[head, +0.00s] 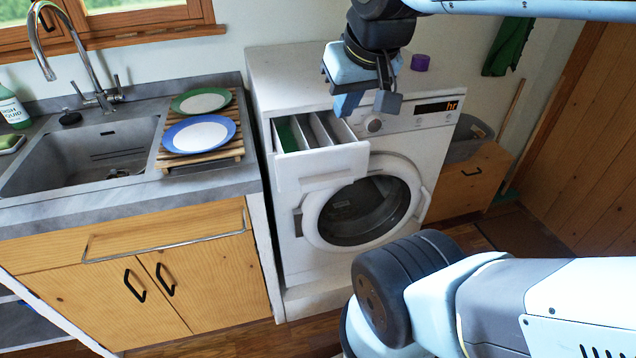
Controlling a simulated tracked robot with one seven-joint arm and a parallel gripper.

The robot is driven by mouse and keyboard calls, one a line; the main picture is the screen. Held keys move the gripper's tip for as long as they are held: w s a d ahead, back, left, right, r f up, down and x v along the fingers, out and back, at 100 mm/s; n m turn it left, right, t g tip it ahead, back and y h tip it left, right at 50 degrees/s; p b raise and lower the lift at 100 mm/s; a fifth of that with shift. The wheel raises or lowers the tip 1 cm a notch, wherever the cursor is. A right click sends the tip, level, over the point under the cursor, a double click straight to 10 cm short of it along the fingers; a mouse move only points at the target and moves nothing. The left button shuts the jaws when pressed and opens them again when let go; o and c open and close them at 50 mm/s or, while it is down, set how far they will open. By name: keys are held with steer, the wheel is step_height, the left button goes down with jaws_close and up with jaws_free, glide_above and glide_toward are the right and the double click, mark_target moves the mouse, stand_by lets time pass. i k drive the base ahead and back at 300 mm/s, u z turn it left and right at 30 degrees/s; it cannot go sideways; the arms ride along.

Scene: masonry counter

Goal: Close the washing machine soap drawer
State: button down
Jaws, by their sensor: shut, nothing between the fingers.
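The white washing machine (290,262) stands right of the sink counter, its round door shut. Its soap drawer (322,165) is pulled out at the upper left of the front, showing inner compartments, one of them green. My gripper (365,108) is above the drawer's right rear part, close to the machine's front panel and left of the dial. It points down and is shut, holding nothing. I cannot tell whether the fingers touch the drawer. The arm comes in from the upper right.
A sink (90,155) with a tap is at left. A wooden rack (160,165) holds two plates beside the machine. A purple cup-like object (420,62) sits on the machine top. A grey basket (468,138) is at right. Part of my arm fills the lower right.

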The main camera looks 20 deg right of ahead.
mark_target(316, 151)
steer(key=z, duration=1.15)
steer(key=i, duration=0.1)
steer(key=u, duration=2.6)
steer(key=k, duration=1.25)
steer(key=z, duration=1.45)
steer(key=i, duration=0.5)
steer(key=z, duration=0.05)
